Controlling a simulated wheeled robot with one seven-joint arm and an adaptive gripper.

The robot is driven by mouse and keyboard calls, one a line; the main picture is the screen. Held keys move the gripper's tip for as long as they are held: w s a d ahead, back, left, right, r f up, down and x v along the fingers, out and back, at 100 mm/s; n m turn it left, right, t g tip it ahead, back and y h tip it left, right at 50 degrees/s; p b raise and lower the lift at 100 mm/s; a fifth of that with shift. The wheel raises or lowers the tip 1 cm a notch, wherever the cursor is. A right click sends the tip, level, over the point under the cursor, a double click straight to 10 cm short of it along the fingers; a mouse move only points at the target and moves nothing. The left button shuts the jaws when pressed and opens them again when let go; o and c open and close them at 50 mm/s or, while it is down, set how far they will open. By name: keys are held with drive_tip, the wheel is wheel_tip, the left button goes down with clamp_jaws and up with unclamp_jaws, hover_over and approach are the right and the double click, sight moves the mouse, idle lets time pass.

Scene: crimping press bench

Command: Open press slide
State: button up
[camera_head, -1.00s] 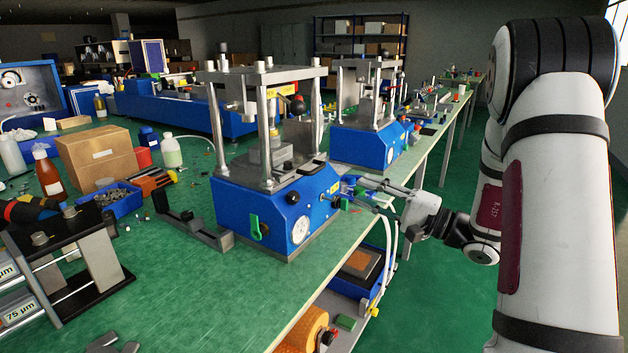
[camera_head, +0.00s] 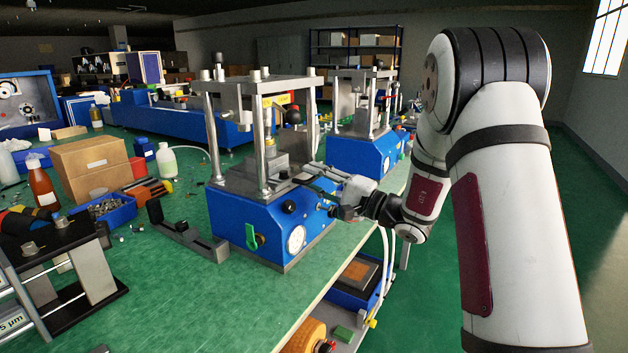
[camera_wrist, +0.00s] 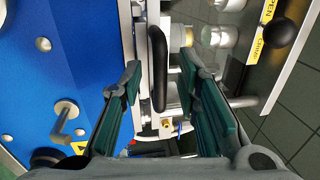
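The nearer press (camera_head: 268,215) has a blue base, steel columns and a steel top plate. My gripper (camera_head: 310,174) is at the right side of this press, at the height of its slide area. In the wrist view the slide's black bar handle (camera_wrist: 158,68) runs between the two green-padded fingers of my gripper (camera_wrist: 160,80). The fingers are apart, with gaps on both sides of the handle. Whether the fingertips reach fully around it in depth, I cannot tell. The slide's metal plate (camera_wrist: 128,35) lies beside the handle. The fingers partly hide the slide in the head view.
A second press (camera_head: 362,150) stands behind. A green lever (camera_head: 254,237) and gauge (camera_head: 296,239) are on the front. Floor is clear at right.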

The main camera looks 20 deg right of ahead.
drive_tip(key=shift+w+a, duration=0.15)
clamp_jaws()
